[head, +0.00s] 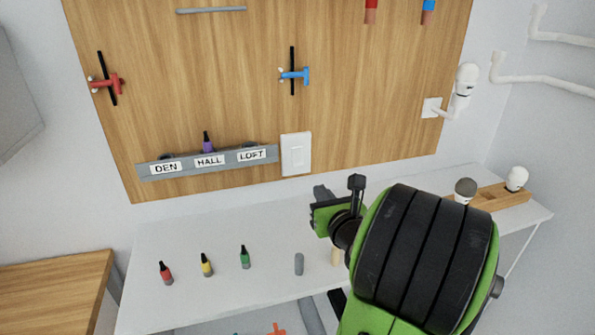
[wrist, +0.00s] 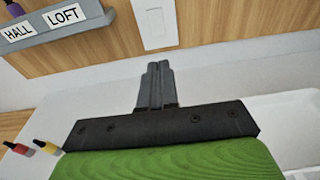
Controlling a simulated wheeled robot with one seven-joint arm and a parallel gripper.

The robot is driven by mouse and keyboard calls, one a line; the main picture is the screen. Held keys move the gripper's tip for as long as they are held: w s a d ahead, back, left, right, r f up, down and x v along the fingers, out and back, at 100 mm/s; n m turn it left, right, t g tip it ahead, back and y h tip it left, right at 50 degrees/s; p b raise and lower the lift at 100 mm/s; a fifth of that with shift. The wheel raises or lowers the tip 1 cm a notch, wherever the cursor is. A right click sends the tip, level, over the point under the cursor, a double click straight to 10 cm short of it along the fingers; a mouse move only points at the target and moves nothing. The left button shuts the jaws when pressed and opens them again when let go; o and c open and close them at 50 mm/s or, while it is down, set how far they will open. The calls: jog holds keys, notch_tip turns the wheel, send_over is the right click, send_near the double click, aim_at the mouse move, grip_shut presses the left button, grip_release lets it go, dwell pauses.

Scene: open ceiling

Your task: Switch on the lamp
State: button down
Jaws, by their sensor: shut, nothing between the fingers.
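A white wall switch (head: 295,154) with a rocker is fixed low on the wooden panel, right of the grey label rail. It also shows in the wrist view (wrist: 155,22), at the top middle. A white wall lamp (head: 464,88) with a bulb sits at the panel's right edge; I see no clear glow from it. My gripper (head: 320,191) is shut and empty, a little below and in front of the switch, apart from it. In the wrist view the closed fingertips (wrist: 157,66) point up toward the switch.
Red (head: 166,273), yellow (head: 206,265) and green (head: 245,257) markers and a grey peg (head: 299,264) stand on the white shelf (head: 215,235). A wooden holder (head: 495,200) with two bulbs is at right.

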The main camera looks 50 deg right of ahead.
jog(key=w+p, duration=0.1)
jog(key=p, duration=1.3)
send_near(299, 165)
jog(key=x, duration=0.6)
jog(key=shift+w+r, duration=0.15)
jog(key=shift+r, duration=0.25)
jog(key=shift+w+d+f, duration=0.15)
jog(key=shift+w+f, duration=0.05)
jog(key=shift+w, duration=0.1)
jog(key=shift+f, duration=0.2)
jog(key=shift+w+d+f+b, duration=0.1)
jog(key=shift+f+b, duration=0.05)
jog(key=shift+b, duration=0.6)
jog(key=shift+r, duration=0.2)
jog(key=shift+f, duration=0.1)
